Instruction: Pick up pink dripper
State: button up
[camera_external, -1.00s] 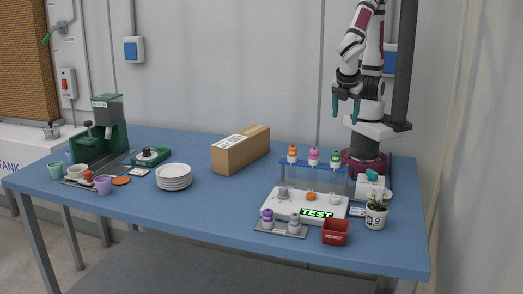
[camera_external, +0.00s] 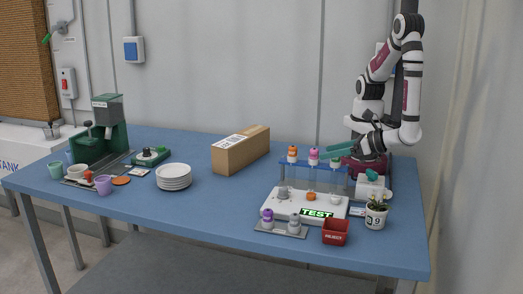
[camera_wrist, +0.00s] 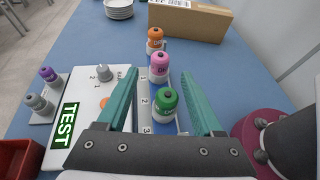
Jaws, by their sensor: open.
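The pink dripper (camera_external: 314,155) has a pink top and pale body. It stands in the middle of the blue rack (camera_external: 300,164), between an orange dripper (camera_external: 292,153) and a green dripper (camera_external: 335,157). In the wrist view the pink dripper (camera_wrist: 160,66) lies beyond the green dripper (camera_wrist: 166,101), with the orange dripper (camera_wrist: 155,38) farther off. My gripper (camera_external: 330,149) points left, close to the green dripper's side of the rack. In the wrist view its teal fingers (camera_wrist: 158,76) are open and apart, with nothing seen held between them.
A white TEST station (camera_external: 330,208) sits in front of the rack. A cardboard box (camera_external: 241,149) stands left of the rack.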

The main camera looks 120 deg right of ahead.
aim_at(314, 149)
jog(key=x, duration=0.5)
jog(key=shift+w+d+r, duration=0.25)
jog(key=shift+w+d, duration=0.05)
jog(key=shift+d, duration=0.1)
grip_shut()
